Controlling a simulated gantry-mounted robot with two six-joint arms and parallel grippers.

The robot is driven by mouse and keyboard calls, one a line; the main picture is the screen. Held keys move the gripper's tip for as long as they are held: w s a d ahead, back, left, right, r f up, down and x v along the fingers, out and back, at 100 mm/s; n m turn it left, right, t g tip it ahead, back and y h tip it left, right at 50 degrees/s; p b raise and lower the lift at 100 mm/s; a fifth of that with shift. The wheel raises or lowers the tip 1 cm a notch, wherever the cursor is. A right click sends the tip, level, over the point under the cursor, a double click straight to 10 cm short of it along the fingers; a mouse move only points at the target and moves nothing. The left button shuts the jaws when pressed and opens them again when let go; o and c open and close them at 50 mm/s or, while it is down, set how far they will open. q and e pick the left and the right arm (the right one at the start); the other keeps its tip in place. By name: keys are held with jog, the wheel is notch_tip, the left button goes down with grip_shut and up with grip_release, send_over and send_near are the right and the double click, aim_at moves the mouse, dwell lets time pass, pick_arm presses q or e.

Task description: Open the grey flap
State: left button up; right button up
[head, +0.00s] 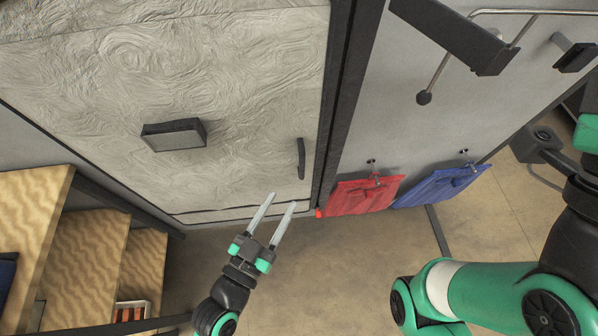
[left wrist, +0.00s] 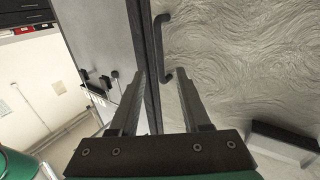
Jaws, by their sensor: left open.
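The grey flap (head: 240,85) is a large panel with a swirling wood-grain surface, and it appears closed in its dark frame. A dark upright bar handle (head: 301,158) sits near its right edge in the head view. In the left wrist view the handle (left wrist: 157,45) shows just beyond the fingertips, roughly in line with the gap between them. My left gripper (head: 283,199) is open and empty, just below the handle in the head view and apart from it. Its two long pale fingers also show in the left wrist view (left wrist: 161,76). My right arm shows at the right, but its gripper fingers do not.
A dark block (head: 174,134) sticks out from the flap. A red cloth (head: 360,197) and a blue cloth (head: 440,187) hang from hooks to the right. Wooden steps (head: 95,245) stand at the left. A metal rail (head: 530,12) juts out at upper right.

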aim_at(301, 169)
pick_arm(q)
jog(key=b+x, duration=0.1)
jog(key=x, duration=0.8)
jog(key=shift+w+d, duration=0.1)
jog(key=shift+w, duration=0.1)
grip_shut()
dwell(0.9)
